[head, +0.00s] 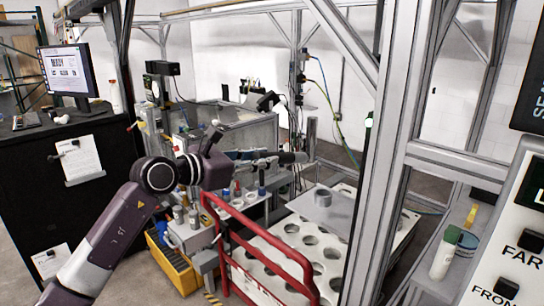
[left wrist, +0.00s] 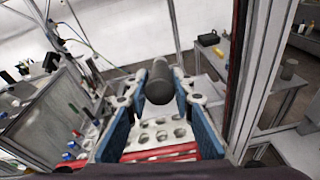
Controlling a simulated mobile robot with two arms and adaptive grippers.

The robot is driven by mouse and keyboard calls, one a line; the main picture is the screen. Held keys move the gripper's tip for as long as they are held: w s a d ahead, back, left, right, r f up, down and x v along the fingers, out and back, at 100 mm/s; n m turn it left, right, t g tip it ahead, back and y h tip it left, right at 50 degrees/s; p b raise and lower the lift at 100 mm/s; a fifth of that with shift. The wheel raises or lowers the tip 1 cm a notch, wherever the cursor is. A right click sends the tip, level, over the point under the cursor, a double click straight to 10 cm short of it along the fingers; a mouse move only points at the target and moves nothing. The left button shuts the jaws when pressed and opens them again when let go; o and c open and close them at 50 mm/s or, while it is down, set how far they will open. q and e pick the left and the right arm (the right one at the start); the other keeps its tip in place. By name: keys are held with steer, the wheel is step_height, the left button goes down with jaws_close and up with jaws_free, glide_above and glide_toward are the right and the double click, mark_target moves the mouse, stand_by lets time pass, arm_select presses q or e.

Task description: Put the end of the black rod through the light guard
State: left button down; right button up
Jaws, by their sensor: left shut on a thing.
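My left gripper (head: 266,158) is in the middle of the head view, held in the air over the work area. In the left wrist view its two blue-padded fingers (left wrist: 158,98) stand on either side of the black rod (left wrist: 159,82). The gripper is shut on the rod, whose rounded dark end points away from the wrist. The rod shows small in the head view (head: 292,157). A slim dark upright with a green lamp, apparently part of the light guard (head: 361,190), stands right of the rod, against an aluminium post. My right gripper is not in view.
A red rail (head: 262,236) and a white plate with round holes (head: 297,231) lie below the gripper. A thick aluminium frame (head: 401,120) stands to the right. A black cabinet with a monitor (head: 68,72) is at left. A yellow crate (head: 172,264) is on the floor.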

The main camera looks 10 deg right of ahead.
arm_select(q)
steer(key=f+b+v, duration=0.1)
steer(key=v, duration=0.5)
steer(key=shift+s+a+b, duration=0.35)
steer(key=shift+r, duration=0.1)
